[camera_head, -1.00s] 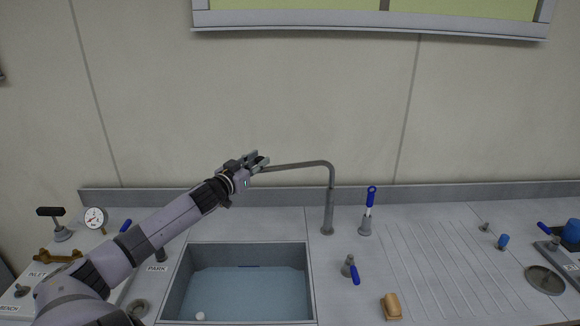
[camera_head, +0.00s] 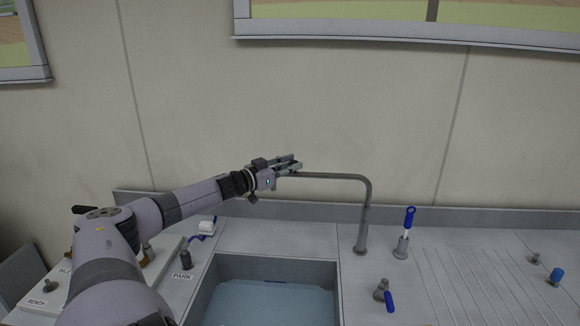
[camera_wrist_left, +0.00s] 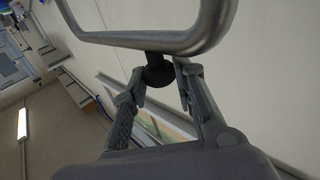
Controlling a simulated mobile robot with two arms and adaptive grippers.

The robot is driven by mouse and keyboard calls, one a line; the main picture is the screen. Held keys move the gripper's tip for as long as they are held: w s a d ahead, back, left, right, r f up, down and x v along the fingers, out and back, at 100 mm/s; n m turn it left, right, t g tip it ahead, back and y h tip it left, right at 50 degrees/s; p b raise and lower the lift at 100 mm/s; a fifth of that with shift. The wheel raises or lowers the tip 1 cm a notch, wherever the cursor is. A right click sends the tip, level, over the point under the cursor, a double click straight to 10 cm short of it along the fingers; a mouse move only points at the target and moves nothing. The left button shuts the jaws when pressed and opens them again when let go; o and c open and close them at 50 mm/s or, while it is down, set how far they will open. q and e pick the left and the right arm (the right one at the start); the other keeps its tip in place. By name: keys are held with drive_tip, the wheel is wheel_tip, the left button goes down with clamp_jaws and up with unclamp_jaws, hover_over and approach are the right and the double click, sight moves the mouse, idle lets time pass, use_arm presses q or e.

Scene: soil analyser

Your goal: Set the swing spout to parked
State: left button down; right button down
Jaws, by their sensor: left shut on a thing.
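The swing spout (camera_head: 364,205) is a grey bent pipe. It rises from the counter to the right of the basin, and its upper arm reaches left above the basin's back part. My left gripper (camera_head: 292,166) is at the spout's free left end. In the left wrist view the spout (camera_wrist_left: 150,42) crosses the top, and a dark round nozzle (camera_wrist_left: 159,72) hangs from it between the fingers of my left gripper (camera_wrist_left: 158,85), which is shut on it. A PARK label (camera_head: 182,275) lies on the counter left of the basin, beside a short dark post (camera_head: 186,258). My right gripper is not in view.
The sink basin (camera_head: 328,262) holds bluish water. A blue-handled lever (camera_head: 408,218) and a blue-handled tap (camera_head: 384,293) stand right of the spout. A white block (camera_head: 206,228) with a blue cord lies behind the post. The wall behind is bare up to the framed boards.

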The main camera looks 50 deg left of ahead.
use_arm(q)
drive_tip(key=shift+a, duration=0.1)
drive_tip(key=c, duration=1.7)
unclamp_jaws()
drive_tip(key=shift+r, duration=0.1)
drive_tip(key=o, duration=0.4)
drive_tip(key=shift+w+a+f, duration=0.1)
drive_tip(key=shift+w+f, duration=0.1)
drive_tip(key=shift+s, duration=0.1)
drive_tip(key=s, duration=1.2)
